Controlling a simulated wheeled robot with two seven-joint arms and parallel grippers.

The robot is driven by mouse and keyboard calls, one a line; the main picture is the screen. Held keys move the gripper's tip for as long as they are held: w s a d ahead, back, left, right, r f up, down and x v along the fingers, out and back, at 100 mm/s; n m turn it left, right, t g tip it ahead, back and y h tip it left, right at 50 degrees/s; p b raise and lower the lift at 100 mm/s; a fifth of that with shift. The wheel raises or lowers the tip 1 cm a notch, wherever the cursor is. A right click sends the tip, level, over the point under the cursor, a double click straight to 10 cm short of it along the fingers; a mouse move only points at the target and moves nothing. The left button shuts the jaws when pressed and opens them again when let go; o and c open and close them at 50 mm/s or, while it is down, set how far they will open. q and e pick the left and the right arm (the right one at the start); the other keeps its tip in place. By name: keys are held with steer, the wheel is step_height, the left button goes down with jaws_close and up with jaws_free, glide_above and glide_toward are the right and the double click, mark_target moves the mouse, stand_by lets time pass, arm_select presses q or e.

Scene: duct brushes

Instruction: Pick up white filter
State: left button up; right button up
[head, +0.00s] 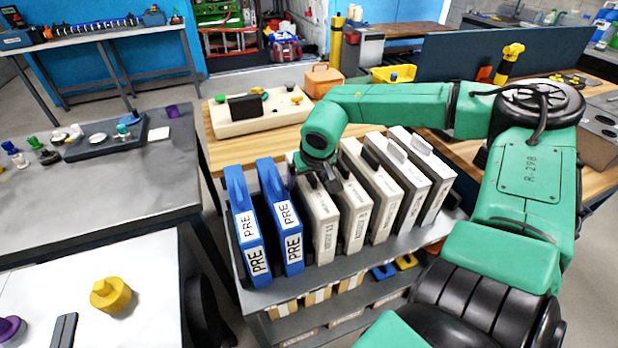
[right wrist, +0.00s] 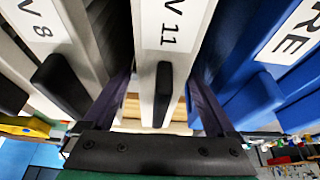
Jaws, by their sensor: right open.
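Several white filters stand upright in a row on a grey cart, with labels on their front edges and handles on top. The leftmost white filter (head: 325,225) is beside the blue filters. My right gripper (head: 318,180) is over its top, pointing down. In the right wrist view, the open fingers (right wrist: 160,100) are on either side of a black handle on a white filter (right wrist: 174,30) labelled "V 11", with gaps at both sides. Another white filter (right wrist: 45,30) labelled "V 8" is to its left. My left gripper is not in view.
Two blue filters (head: 246,222) marked "PRE" stand close on the left of the cart (head: 262,300). A wooden bench with a cream block (head: 255,112) lies behind. A grey table (head: 110,185) and a white table with a yellow knob (head: 110,294) are at left.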

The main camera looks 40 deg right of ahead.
steer(key=shift+s, duration=0.1)
jaws_close()
steer(key=shift+r, duration=0.15)
step_height(320, 180, up, 28)
steer(key=p, duration=0.8)
